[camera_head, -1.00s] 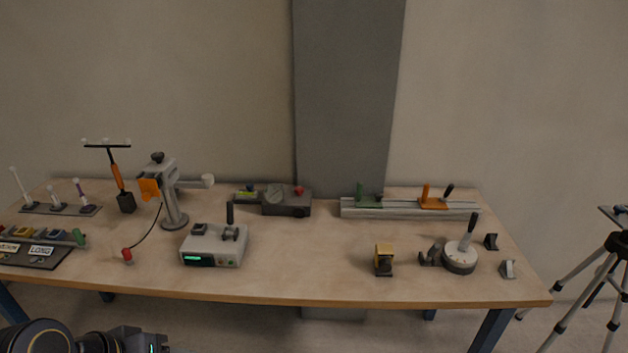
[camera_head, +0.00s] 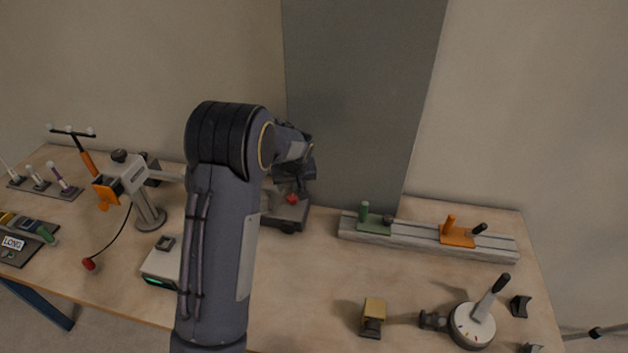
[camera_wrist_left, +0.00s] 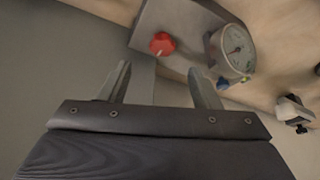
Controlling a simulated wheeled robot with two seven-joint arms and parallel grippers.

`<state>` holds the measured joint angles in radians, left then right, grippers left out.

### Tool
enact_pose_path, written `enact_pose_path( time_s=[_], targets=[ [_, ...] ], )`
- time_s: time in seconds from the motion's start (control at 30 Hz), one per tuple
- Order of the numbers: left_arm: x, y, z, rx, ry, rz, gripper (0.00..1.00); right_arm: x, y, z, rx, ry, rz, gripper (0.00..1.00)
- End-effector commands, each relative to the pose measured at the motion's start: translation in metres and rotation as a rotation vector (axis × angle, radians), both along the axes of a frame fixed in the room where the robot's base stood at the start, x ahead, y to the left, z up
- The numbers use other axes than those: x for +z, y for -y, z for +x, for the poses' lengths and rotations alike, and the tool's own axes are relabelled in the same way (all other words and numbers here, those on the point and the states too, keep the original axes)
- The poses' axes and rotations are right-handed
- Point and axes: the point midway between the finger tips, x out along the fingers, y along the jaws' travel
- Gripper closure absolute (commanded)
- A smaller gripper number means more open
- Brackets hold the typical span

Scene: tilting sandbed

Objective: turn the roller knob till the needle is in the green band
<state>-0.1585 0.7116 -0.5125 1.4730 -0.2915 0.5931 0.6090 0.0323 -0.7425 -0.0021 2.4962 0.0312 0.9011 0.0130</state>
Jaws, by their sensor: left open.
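A red knob (camera_wrist_left: 162,44) sits on a grey box (camera_wrist_left: 190,22) in the left wrist view. The red knob also shows in the head view (camera_head: 292,198), on the dark box (camera_head: 285,212) below my left gripper. A round gauge (camera_wrist_left: 237,50) with a pale dial stands beside the box; its needle and any green band are too small to read. In the head view my arm hides the gauge. My left gripper (camera_wrist_left: 159,70) is open and empty, its fingertips spread short of the red knob, apparently apart from it. My right gripper is out of view.
An orange-and-grey stand (camera_head: 148,214) is left of my arm. A white instrument box (camera_head: 160,262) is partly behind it. A rail with green and orange carriages (camera_head: 430,238) lies to the right. A lever dial (camera_head: 472,325) and a yellow-topped block (camera_head: 373,316) stand nearer the front.

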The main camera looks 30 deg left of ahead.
Motion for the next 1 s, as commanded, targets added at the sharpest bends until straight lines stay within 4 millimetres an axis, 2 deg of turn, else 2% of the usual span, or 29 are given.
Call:
enact_pose_path(
  time_s=[0.5, 0.87, 1.0],
  targets=[
    [-0.064, -0.017, 0.021, 0.0, -0.003, 0.001, 0.43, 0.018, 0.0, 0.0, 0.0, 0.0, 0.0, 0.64],
    [-0.071, -0.017, 0.023, -0.001, -0.002, 0.0, 0.43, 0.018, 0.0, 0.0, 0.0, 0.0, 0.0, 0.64],
    [-0.071, -0.017, 0.023, -0.001, -0.002, 0.0, 0.6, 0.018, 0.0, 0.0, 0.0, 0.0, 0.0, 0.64]
  ],
)
